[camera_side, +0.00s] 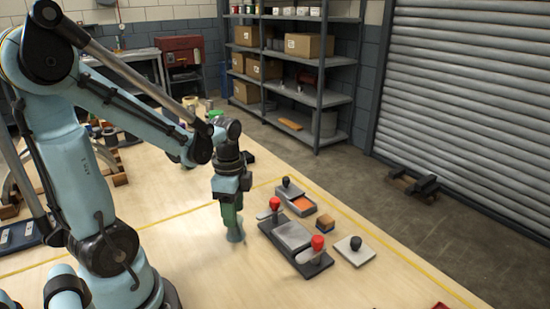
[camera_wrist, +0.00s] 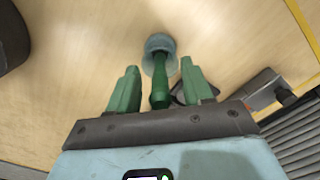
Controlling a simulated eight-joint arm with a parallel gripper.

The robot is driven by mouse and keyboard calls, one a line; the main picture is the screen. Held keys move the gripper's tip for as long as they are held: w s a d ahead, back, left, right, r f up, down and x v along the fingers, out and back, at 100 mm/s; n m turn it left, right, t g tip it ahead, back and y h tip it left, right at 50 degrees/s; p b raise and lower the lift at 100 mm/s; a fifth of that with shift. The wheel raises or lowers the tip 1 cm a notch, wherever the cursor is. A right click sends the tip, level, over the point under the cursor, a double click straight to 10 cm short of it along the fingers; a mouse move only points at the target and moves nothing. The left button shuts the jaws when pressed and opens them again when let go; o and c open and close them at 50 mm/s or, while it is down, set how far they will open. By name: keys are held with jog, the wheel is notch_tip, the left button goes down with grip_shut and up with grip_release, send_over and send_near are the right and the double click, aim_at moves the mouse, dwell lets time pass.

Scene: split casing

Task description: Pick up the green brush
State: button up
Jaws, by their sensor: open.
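The green brush shows in the wrist view, with a green handle (camera_wrist: 159,88) and a pale blue-grey round head (camera_wrist: 160,43). My gripper (camera_wrist: 159,70) is open, with one green finger on each side of the handle. A gap shows between the handle and the left finger; the right finger is closer, and I cannot tell if it touches. In the side view my gripper (camera_side: 230,213) points down over the brush, whose pale head (camera_side: 235,235) stands on the table below the fingers. The handle is mostly hidden there by the fingers.
Right of my gripper in the side view stands a dark-based fixture (camera_side: 294,238) with red-knobbed levers. The table's front is mostly clear.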

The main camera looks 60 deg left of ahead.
jog(key=shift+c, duration=0.2)
grip_shut()
jog(key=shift+r, duration=0.15)
dwell(0.3)
